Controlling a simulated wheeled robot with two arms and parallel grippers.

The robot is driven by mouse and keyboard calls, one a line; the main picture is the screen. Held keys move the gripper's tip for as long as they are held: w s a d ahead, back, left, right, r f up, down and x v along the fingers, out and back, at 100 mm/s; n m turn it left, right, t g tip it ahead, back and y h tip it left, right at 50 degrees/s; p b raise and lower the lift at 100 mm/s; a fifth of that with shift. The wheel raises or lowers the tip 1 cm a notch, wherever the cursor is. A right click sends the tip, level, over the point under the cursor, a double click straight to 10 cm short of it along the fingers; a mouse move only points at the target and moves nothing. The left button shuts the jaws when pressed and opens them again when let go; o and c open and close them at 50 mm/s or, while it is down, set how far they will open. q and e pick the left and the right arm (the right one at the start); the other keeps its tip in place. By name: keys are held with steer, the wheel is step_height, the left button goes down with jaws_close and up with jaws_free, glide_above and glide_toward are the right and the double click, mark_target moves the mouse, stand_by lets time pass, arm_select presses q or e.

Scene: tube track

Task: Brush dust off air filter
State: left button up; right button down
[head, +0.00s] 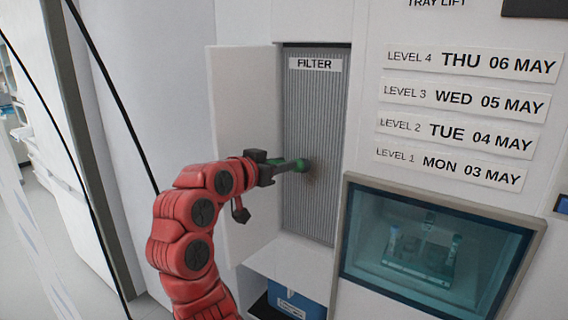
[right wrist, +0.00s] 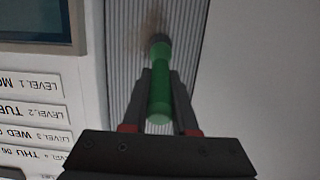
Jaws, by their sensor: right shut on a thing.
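The air filter (head: 315,115) is a grey ribbed panel labelled FILTER, upright in an open compartment of the white machine. My right gripper (head: 272,168) is shut on a green brush (head: 290,166). The brush points at the filter, and its dark round head (head: 303,165) is at or very near the ribs; I cannot tell whether it touches. A brown dust patch (head: 312,181) shows beside and below the head. In the right wrist view, the brush (right wrist: 160,95) sits between the fingers (right wrist: 160,122), with dust (right wrist: 150,28) past its tip. My left gripper is out of view.
The compartment's white door (head: 243,130) stands open on the left, close to my right arm. A glass window (head: 435,245) with tubes behind it is at the lower right. A blue box (head: 297,302) sits in the lower opening. Black cables hang at the left.

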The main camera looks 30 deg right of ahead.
steer(key=f, duration=0.1)
steer(key=w+f+b, duration=0.1)
steer(key=shift+w+a+f+b, duration=0.3)
steer(key=shift+w+f, duration=0.05)
steer(key=shift+f, duration=0.05)
stand_by(0.3)
steer(key=shift+s, duration=0.15)
steer(key=s, duration=0.1)
steer(key=s+d, duration=0.1)
steer(key=s, duration=0.1)
steer(key=shift+s+d+r, duration=0.1)
steer(key=shift+d, duration=0.1)
stand_by(0.5)
steer(key=shift+w+a, duration=0.2)
steer(key=shift+w, duration=0.3)
steer(key=shift+w+a, duration=0.2)
steer(key=shift+w, duration=0.25)
steer(key=shift+w, duration=0.1)
